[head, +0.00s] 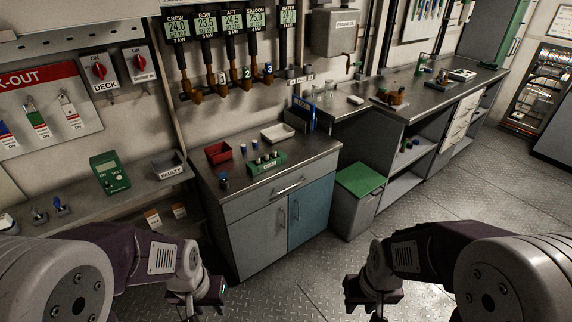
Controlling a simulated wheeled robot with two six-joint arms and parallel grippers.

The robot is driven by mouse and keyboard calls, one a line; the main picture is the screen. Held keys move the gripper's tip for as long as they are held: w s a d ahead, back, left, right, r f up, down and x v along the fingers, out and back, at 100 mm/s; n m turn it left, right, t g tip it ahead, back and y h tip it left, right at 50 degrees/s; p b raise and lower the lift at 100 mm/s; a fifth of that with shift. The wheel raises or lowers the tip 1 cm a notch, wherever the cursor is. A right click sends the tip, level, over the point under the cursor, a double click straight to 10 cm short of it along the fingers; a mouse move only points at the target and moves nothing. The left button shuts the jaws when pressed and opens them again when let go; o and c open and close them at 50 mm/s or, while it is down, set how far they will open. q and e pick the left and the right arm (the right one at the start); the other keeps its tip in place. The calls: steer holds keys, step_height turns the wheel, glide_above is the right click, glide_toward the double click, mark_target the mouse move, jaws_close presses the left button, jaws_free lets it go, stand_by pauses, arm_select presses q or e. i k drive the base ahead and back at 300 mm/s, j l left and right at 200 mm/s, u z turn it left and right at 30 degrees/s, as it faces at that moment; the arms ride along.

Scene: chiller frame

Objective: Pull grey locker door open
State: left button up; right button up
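The grey locker door (260,243) is the left door of the low metal cabinet in the head view, below its drawer. It looks shut, flush beside a blue door (311,212). A vertical handle (283,219) stands near its right edge. My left gripper (196,301) is in front of and to the left of the grey door, apart from the handle. My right gripper (368,303) is to the right of the cabinet, over the floor. Both grippers point down near the bottom edge; their finger gaps are not clear.
A grey bin with a green lid (360,180) stands right of the cabinet. The cabinet top (309,155) holds a red tray (218,152), a white tray (277,133) and a green rack (266,163). Open metal floor (325,262) lies in front of the cabinet.

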mark_target(257, 240)
steer(key=i+l+u, duration=0.1)
steer(key=i+u, duration=0.15)
steer(key=i, duration=0.25)
steer(key=i+l+u, duration=0.15)
steer(key=i+u, duration=0.15)
steer(key=i, duration=0.25)
